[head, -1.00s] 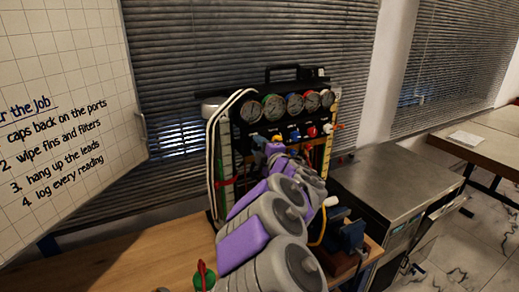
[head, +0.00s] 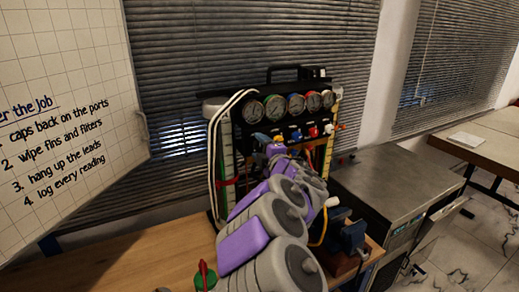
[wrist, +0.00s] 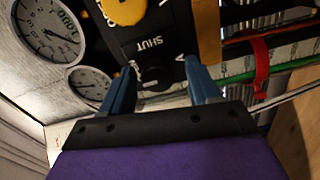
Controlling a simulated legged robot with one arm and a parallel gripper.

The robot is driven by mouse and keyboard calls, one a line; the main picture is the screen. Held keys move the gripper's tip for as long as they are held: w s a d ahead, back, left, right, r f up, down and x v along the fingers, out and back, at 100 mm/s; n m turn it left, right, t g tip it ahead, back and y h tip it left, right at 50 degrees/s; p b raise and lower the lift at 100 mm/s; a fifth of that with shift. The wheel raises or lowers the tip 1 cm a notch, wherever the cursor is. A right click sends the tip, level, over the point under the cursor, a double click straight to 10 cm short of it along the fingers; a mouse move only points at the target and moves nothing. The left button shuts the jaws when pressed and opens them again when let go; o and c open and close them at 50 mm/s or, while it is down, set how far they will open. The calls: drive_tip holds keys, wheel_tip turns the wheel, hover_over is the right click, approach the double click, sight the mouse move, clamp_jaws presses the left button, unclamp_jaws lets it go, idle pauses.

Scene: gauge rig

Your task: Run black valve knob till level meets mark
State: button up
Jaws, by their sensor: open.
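In the wrist view my gripper (wrist: 160,72) is open, with its two blue fingers on either side of a black knob (wrist: 155,76) on a dark panel marked SHUT. I cannot tell whether either finger touches the knob. In the head view my purple and grey arm reaches to the gauge rig (head: 285,80) and hides the knob. A scale column (head: 226,150) with a red band (head: 228,182) stands at the rig's left side. The red band (wrist: 261,62) also shows in the wrist view. The liquid level is too small to read.
Several round gauges (head: 296,104) line the rig's top, with red (head: 313,132) and other coloured knobs below. A yellow knob (wrist: 124,10) is close to my fingers. White hoses loop at the left. A blue vise (head: 352,237) and a metal cabinet (head: 395,185) are to the right.

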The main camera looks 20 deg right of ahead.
drive_tip(key=s+b, duration=0.2)
drive_tip(key=s, duration=1.5)
drive_tip(key=shift+d, duration=0.25)
drive_tip(key=shift+s, duration=0.1)
idle(6.0)
